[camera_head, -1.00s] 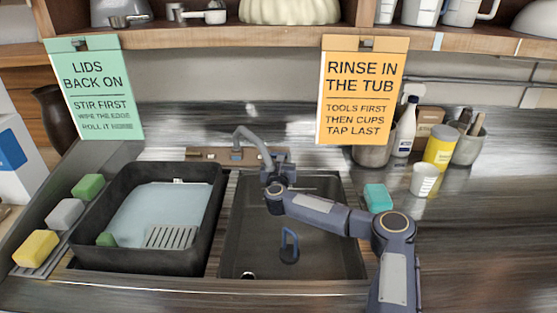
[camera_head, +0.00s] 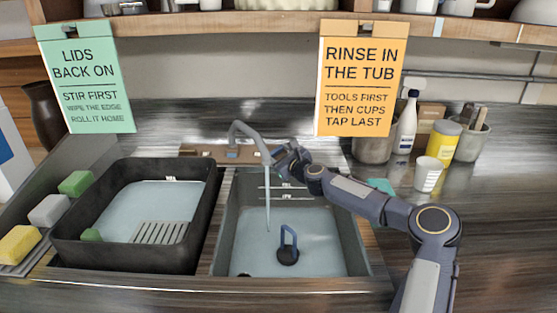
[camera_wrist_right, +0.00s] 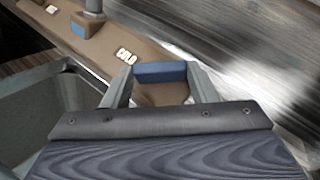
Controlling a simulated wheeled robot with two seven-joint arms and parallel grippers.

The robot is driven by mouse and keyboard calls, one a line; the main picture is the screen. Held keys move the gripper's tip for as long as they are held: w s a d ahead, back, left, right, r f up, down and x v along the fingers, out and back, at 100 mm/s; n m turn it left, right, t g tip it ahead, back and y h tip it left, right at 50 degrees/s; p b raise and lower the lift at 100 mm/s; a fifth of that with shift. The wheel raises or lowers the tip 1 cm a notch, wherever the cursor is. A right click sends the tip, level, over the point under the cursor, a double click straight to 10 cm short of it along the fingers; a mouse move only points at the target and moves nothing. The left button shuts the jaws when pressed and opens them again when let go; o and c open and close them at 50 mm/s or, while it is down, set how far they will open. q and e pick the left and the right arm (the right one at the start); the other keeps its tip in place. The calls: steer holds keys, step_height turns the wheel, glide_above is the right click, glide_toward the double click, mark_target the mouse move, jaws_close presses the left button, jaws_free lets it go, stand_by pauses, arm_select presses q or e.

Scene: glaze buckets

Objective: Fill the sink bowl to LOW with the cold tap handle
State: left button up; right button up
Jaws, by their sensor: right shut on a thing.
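The sink bowl (camera_head: 229,245) is the dark right-hand basin and holds pale water. A stream (camera_head: 267,210) falls into it from the grey tap spout (camera_head: 240,127). Two level marks show on the back wall; the lower label (camera_head: 287,197) is small, and the water's far edge lies close to it. A dark plug (camera_head: 288,256) with a blue loop stands on the bowl's bottom. My right gripper (camera_head: 284,156) is at the tap's right side. In the wrist view its fingers close on the blue cold tap handle (camera_wrist_right: 160,72), beside a COLD label (camera_wrist_right: 125,56). My left gripper is out of view.
A black tub (camera_head: 62,232) with water and a grey rack stands left of the bowl. Sponges (camera_head: 48,210) lie farther left. A white cup (camera_head: 428,174), bottle (camera_head: 406,125) and yellow canister (camera_head: 441,143) stand at right. Signs hang from the shelf above.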

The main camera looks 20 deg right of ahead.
steer(key=shift+d+r+n+g+y+p, duration=0.15)
steer(key=shift+n+g+y, duration=0.15)
steer(key=shift+n+y, duration=0.35)
steer(key=shift+d+n+g+y+p, duration=0.15)
steer(key=shift+n+g+y, duration=0.25)
steer(key=shift+n, duration=0.35)
steer(key=shift+a+y, duration=0.1)
steer(key=shift+y, duration=0.15)
steer(key=o, duration=1)
steer(key=shift+s, duration=0.25)
steer(key=b+v, duration=0.1)
steer(key=v, duration=0.6)
steer(key=shift+s+b, duration=0.1)
steer(key=shift+b, duration=0.25)
